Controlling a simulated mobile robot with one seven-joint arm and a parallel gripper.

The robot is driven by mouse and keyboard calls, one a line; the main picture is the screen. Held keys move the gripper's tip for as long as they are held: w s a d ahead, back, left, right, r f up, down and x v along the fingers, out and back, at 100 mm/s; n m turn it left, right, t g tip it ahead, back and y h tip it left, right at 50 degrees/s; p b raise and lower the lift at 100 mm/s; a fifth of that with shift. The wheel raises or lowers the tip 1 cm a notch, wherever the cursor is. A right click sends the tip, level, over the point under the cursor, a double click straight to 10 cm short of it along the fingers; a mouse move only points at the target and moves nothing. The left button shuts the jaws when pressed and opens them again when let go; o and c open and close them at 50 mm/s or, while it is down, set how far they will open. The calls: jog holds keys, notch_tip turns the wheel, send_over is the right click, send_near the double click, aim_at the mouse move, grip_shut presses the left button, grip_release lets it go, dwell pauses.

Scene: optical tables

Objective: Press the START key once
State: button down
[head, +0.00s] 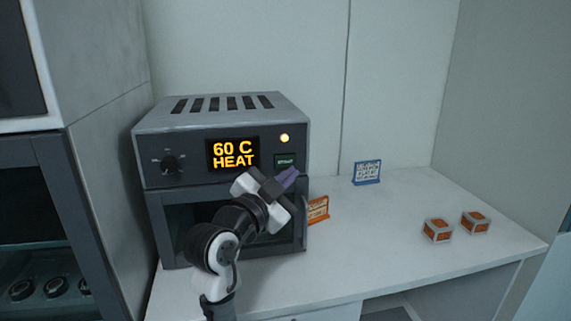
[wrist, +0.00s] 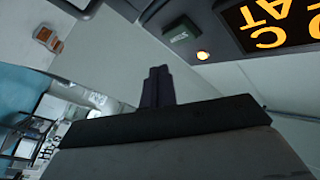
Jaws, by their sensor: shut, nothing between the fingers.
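The START key (head: 285,160) is a small dark green button with pale lettering on the right of the grey oven's (head: 222,106) front panel. It also shows in the wrist view (wrist: 179,37), upside down. My gripper (head: 290,177) is just below and in front of the key in the head view, its purple fingers together and empty. In the wrist view the shut fingers (wrist: 157,72) point up the picture, with the key above and right of their tips. A gap shows between tips and key there. The display (head: 233,154) reads 60 C HEAT.
An amber lamp (head: 285,138) glows above the key, and a knob (head: 170,163) sits at the panel's left. An orange sign (head: 318,209), a blue sign (head: 367,172) and two orange-and-grey blocks (head: 438,231) (head: 475,222) stand on the white bench (head: 385,215), with free room between.

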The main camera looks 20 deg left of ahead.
jog(key=shift+s+d, duration=0.65)
jog(key=shift+s, duration=0.35)
